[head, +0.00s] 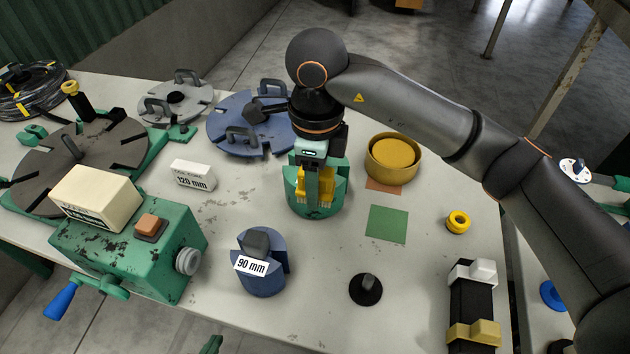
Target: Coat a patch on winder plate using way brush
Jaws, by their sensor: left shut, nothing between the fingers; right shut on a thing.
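The winder plate (98,150) is a worn dark brown slotted disc on the green winder at the left. My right gripper (312,182) is above the middle of the table, far to the right of the plate. It is shut on the way brush, whose yellow part (300,186) shows beside the fingers. The fingers and brush are at a green holder (333,200); how deep the brush sits in it is hidden. A green tip, apparently my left gripper (212,345), just shows at the bottom edge, shut and empty; most of it is out of frame.
A cream block (97,197) sits on the green winder housing (130,255). Blue (222,132) and grey (176,101) discs lie behind. A yellow bowl (392,157), green square (387,224), 90 mm blue core (262,278) and black-knobbed piece (366,290) stand around the holder.

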